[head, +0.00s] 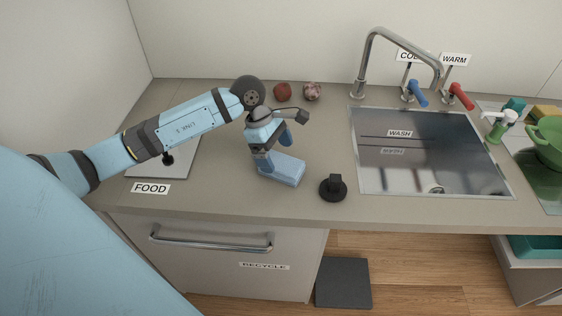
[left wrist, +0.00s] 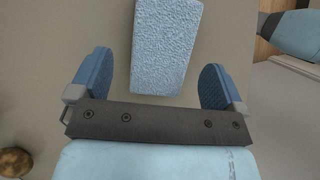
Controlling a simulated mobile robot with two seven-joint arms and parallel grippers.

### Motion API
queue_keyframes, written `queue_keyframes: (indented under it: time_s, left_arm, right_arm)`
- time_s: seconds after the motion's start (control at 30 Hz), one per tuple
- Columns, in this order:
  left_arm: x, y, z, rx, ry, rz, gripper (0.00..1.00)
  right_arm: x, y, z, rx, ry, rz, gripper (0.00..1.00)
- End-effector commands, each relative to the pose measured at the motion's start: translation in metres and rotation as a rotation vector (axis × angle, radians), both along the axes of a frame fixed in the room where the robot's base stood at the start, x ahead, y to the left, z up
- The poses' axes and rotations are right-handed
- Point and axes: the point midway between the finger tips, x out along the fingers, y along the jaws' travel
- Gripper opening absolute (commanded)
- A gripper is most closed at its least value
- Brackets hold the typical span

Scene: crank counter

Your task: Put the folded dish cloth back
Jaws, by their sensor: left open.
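The folded dish cloth (head: 284,172) is a light blue, thick rectangular block lying on the counter, left of the sink. In the left wrist view the cloth (left wrist: 167,45) has a rough, textured top and lies ahead of the fingers, roughly in line with the gap between them. My left gripper (head: 276,150) is above the near counter by the cloth and partly hides it in the head view. In the left wrist view my left gripper (left wrist: 157,82) is open, with blue finger pads apart and nothing between them. My right gripper is not in view.
A black knob (head: 334,188) stands right of the cloth. The sink (head: 430,175) and steel faucet (head: 372,60) are further right. A red ball-like item (head: 282,92) and a mottled one (head: 312,91) sit at the back. A pale FOOD panel (head: 180,172) lies left.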

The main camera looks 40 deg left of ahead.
Motion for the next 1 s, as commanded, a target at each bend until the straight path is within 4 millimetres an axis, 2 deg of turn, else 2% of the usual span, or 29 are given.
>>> queue_keyframes:
  time_s: [0.03,0.2,0.4,0.57,1.0]
  left_arm:
    - [0.0,0.006,0.011,0.003,-0.005,0.001,0.95]
    - [-0.002,0.02,0.044,0.003,-0.004,0.001,0.95]
    - [-0.004,0.03,0.067,0.001,0.0,0.001,0.95]
    - [-0.004,0.032,0.073,0.0,0.0,0.001,0.95]
    - [-0.004,0.032,0.073,-0.001,0.0,0.001,0.95]
  right_arm:
    - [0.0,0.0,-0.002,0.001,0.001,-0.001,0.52]
    - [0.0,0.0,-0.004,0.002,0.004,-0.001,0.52]
    - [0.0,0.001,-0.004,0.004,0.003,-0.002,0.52]
    - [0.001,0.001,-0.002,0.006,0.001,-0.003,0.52]
    - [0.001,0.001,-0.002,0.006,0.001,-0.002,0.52]
